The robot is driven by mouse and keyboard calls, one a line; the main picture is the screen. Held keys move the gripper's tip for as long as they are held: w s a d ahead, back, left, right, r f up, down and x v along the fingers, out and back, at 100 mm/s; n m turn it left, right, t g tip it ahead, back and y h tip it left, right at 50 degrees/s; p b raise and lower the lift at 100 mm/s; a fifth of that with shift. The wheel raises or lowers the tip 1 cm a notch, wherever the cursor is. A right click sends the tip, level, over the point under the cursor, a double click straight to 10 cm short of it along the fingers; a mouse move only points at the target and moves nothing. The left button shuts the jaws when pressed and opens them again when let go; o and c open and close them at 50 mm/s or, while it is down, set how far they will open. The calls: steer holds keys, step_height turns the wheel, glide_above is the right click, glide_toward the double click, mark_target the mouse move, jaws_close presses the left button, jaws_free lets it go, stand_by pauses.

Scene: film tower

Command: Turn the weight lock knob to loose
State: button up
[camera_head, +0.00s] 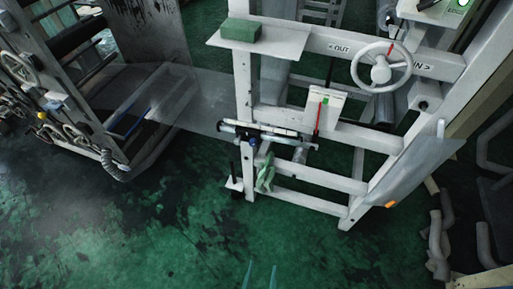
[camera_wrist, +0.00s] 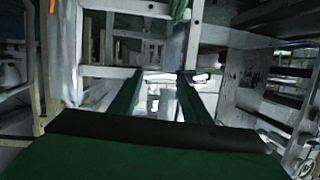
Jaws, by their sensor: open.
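The white tower frame (camera_head: 243,85) stands beyond my gripper. It carries a white handwheel (camera_head: 381,67) between OUT and IN labels. Lower down, a horizontal bar (camera_head: 275,131) has small dark and blue fittings (camera_head: 250,141) at its left end. I cannot tell for certain which part is the weight lock knob, nor its setting. My gripper's green fingertips (camera_head: 262,275) show at the bottom edge of the head view, well short of the frame. In the wrist view my gripper (camera_wrist: 160,78) has its two fingers apart with nothing between them.
A green block (camera_head: 241,30) rests on a pale shelf (camera_head: 280,42). A clear sheet (camera_head: 190,100) spans between the left machine (camera_head: 75,90) and the tower. A grey panel (camera_head: 415,170) juts out at right. The green floor (camera_head: 150,230) in front is clear.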

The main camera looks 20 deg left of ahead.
steer(key=w+a+f, duration=0.5)
steer(key=w, duration=0.3)
steer(key=m+t+h, duration=0.1)
steer(key=t, duration=0.2)
glide_toward(253, 145)
steer(key=w, duration=0.8)
steer(key=shift+w+a, duration=0.25)
steer(key=shift+w, duration=0.05)
steer(key=shift+c, duration=0.3)
steer(key=c, duration=1)
